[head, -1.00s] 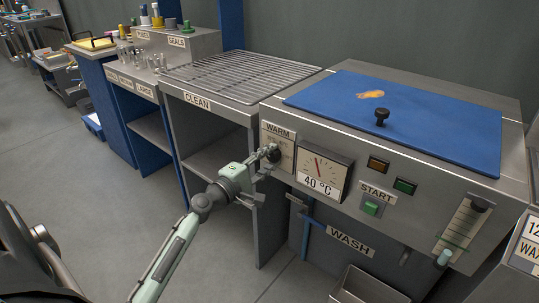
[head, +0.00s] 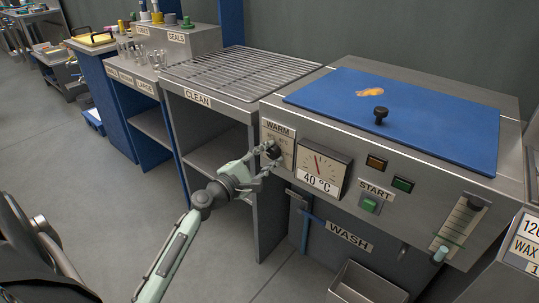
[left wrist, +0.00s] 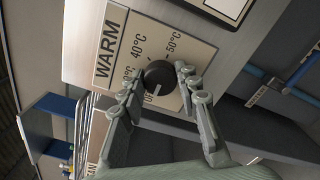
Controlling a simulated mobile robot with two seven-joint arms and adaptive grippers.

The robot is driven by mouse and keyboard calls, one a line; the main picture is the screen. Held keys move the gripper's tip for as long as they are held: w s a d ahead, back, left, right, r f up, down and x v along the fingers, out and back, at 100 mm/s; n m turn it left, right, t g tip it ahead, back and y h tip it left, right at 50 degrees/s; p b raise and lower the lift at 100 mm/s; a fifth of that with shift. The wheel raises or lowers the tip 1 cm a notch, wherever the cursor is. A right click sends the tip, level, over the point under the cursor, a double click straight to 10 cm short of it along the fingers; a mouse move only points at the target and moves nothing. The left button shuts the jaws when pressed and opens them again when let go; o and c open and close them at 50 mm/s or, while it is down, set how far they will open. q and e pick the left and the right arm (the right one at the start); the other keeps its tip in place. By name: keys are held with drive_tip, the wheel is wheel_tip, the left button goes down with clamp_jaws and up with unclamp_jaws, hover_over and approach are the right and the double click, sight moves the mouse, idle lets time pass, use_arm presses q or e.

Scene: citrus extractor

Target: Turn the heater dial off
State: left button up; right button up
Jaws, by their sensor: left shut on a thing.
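The heater dial (left wrist: 159,77) is a round black knob on a pale plate marked WARM (left wrist: 109,42), with 40°C and 50°C marks around it. A pale mark on the knob faces the partly hidden lettering at its lower edge, which looks like OFF. In the head view the dial (head: 273,151) is on the front of the steel washing unit. My left gripper (left wrist: 158,90) has a finger on either side of the dial and is shut on it. It also shows in the head view (head: 268,160). My right gripper is not in view.
A gauge (head: 322,168) reading 40 °C is just right of the dial. Further right are a green START button (head: 370,205) and a slider (head: 461,227). A wire rack (head: 240,75) tops the CLEAN bench at left. Open floor lies in front.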

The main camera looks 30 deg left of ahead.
use_arm(q)
drive_tip(key=o, duration=1.2)
drive_tip(key=shift+c, duration=0.2)
drive_tip(key=s, duration=1.2)
drive_tip(key=shift+a, duration=0.45)
